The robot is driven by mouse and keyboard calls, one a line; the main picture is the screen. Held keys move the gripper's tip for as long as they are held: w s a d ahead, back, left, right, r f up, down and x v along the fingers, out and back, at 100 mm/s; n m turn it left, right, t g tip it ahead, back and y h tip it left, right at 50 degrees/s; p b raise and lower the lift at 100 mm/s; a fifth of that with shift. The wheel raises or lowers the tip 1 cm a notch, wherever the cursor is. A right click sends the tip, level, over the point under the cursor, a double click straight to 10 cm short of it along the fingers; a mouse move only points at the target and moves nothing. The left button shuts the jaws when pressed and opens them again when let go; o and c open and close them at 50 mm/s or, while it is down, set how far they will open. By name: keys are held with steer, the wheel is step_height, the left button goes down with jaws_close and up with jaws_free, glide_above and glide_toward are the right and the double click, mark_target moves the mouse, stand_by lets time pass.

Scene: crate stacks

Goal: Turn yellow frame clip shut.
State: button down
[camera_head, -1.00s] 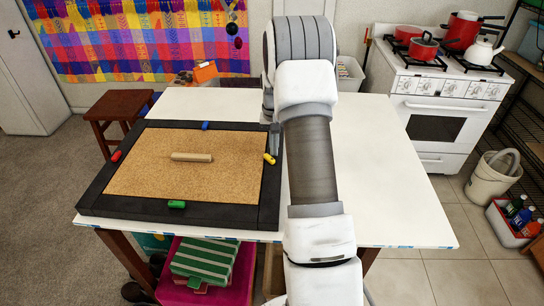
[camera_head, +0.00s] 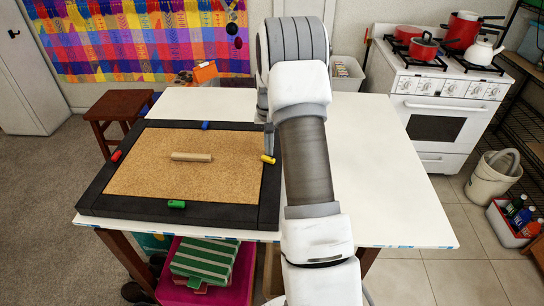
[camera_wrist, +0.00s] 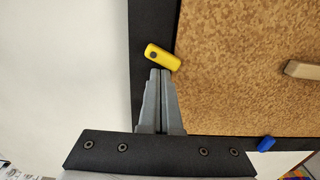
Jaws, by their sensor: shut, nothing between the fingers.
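The yellow clip (camera_head: 268,159) sits on the right side of the black frame (camera_head: 150,208) around a cork board. In the wrist view the yellow clip (camera_wrist: 162,57) lies slantwise, one end on the black border and the other reaching the cork edge. My gripper (camera_head: 269,140) is shut and empty. In the wrist view its fingertips (camera_wrist: 161,72) are right beside the clip's lower side; I cannot tell whether they touch it.
Red (camera_head: 116,156), blue (camera_head: 205,125) and green (camera_head: 176,204) clips sit on the other frame sides. A wooden bar (camera_head: 191,157) lies on the cork (camera_head: 150,175). The white table (camera_head: 385,190) is clear to the right.

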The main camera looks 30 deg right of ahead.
steer(key=shift+a, duration=0.7)
stand_by(0.6)
stand_by(0.4)
steer(key=shift+w+d+r, duration=0.1)
steer(key=shift+w+d, duration=0.15)
steer(key=shift+w, duration=0.05)
step_height(320, 180, up, 7)
steer(key=p, duration=0.4)
stand_by(0.4)
stand_by(0.5)
